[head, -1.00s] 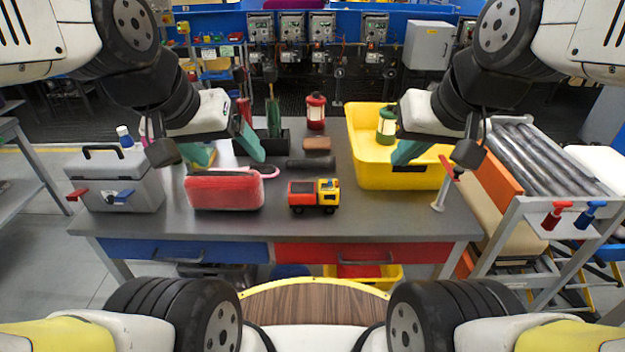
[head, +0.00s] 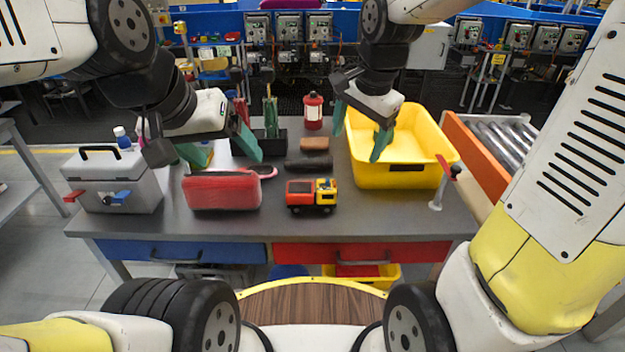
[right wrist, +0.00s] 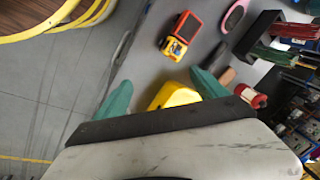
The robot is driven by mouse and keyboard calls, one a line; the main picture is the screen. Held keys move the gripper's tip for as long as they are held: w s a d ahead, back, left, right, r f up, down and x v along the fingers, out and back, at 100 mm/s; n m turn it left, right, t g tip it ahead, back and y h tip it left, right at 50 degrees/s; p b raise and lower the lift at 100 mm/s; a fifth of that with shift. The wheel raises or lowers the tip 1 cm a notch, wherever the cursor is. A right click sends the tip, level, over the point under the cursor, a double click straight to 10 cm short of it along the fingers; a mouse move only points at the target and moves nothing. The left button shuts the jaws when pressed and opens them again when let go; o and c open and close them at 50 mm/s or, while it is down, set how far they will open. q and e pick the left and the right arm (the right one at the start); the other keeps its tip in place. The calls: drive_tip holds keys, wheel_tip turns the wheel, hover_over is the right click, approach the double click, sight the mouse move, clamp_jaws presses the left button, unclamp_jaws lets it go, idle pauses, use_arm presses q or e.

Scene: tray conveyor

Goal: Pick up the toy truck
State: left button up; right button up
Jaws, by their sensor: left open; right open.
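The toy truck (head: 312,195), with a red bed and a yellow cab, stands upright on the grey table near its front edge. It also shows in the right wrist view (right wrist: 181,35), beyond the fingertips. My right gripper (head: 360,134) is open and empty, above the table behind and to the right of the truck, by the yellow bin's left side. Its teal fingers are spread in the right wrist view (right wrist: 160,92). My left gripper (head: 222,154) is open and empty above the table, behind the red case and to the left of the truck.
A red case (head: 222,191) lies left of the truck. A dark cylinder (head: 309,163) and a brown block (head: 314,143) lie behind it. A yellow bin (head: 400,176) stands to the right, a grey toolbox (head: 115,180) at the left. The table in front of the truck is clear.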

drive_tip(key=w+a+f+m+g, duration=0.2)
drive_tip(key=w+a+f+m, duration=0.35)
drive_tip(key=w+f, duration=0.2)
drive_tip(key=m+g+h, duration=0.1)
drive_tip(key=m, duration=0.3)
hover_over(312, 187)
drive_tip(key=shift+n, duration=0.25)
wheel_tip(312, 187, down, 8)
drive_tip(key=shift+r, duration=0.1)
wheel_tip(312, 187, down, 8)
drive_tip(key=shift+s+r, duration=0.1)
drive_tip(key=c, duration=1.6)
